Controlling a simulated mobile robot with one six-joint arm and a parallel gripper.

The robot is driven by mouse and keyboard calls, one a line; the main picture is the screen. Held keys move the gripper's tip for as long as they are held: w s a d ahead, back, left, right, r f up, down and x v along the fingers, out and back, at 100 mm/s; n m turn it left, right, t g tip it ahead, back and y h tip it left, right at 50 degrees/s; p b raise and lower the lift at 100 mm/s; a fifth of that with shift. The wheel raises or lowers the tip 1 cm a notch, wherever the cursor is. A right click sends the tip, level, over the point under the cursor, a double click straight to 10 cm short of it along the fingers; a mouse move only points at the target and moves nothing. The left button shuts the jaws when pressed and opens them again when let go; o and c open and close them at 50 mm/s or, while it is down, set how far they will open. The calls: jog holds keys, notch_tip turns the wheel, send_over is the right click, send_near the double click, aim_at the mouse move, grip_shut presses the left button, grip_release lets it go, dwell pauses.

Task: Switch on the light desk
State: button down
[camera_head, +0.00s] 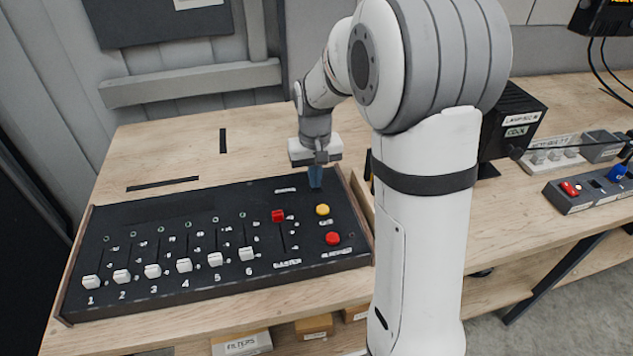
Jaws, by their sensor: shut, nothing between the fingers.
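The light desk (170,217) is a black console on the wooden table. It has a row of white faders (184,265) numbered 1 to 6, all near the bottom of their slots. A red master fader (278,216) stands high in its slot. A yellow button (322,210) and a red button (333,238) are on the right side. My gripper (316,180) points down at the desk's upper right corner, just behind the yellow button. Its fingers are shut and empty, and they cover what is beneath them. I cannot tell whether they touch the desk.
My arm stands right of the desk and hides part of the table. A black box (512,118) and a small panel with red and blue controls (595,187) are to the right. Labelled boxes (240,344) sit below the table's front edge.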

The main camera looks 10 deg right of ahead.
jog(key=shift+r+p, duration=2.5)
jog(key=shift+r, duration=0.9)
jog(key=s+r+t, duration=0.1)
jog(key=s+r, duration=0.2)
jog(key=s, duration=0.7)
jog(key=s+r+t, duration=0.2)
jog(key=s+r, duration=0.1)
jog(key=s, duration=0.8)
jog(key=shift+s+d+r, duration=0.3)
jog(key=shift+d, duration=0.1)
